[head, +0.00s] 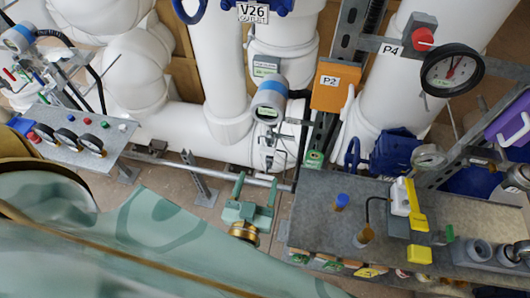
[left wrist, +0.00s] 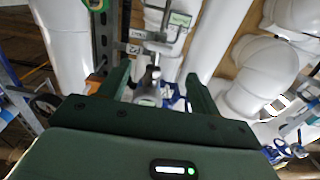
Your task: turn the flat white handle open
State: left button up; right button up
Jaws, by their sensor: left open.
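My left gripper (head: 255,183) is open, with its two green fingers apart and nothing between them in the head view. It is low in the middle of that view, pointing at the pipes. In the left wrist view the open fingers (left wrist: 157,78) frame a small metal valve with a pale flat handle (left wrist: 158,47) beyond the fingertips. A small pale fitting (head: 271,153) on thin piping stands just ahead of the gripper in the head view. I cannot tell surely that this is the same valve. The handle appears apart from the fingers. My right gripper is not in view.
An orange P2 box (head: 335,86) with a white lever (head: 347,101) is right of the fitting. A grey bench (head: 300,225) with a yellow-and-white tool (head: 408,205) is at right. A gauge panel (head: 75,135) is at left. Thick white pipes (head: 215,65) stand behind.

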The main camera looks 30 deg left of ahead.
aim_at(266, 153)
pick_arm(q)
jog(key=b+x, duration=0.1)
jog(key=x, duration=0.8)
jog(key=shift+w, duration=0.1)
jog(key=c, duration=1)
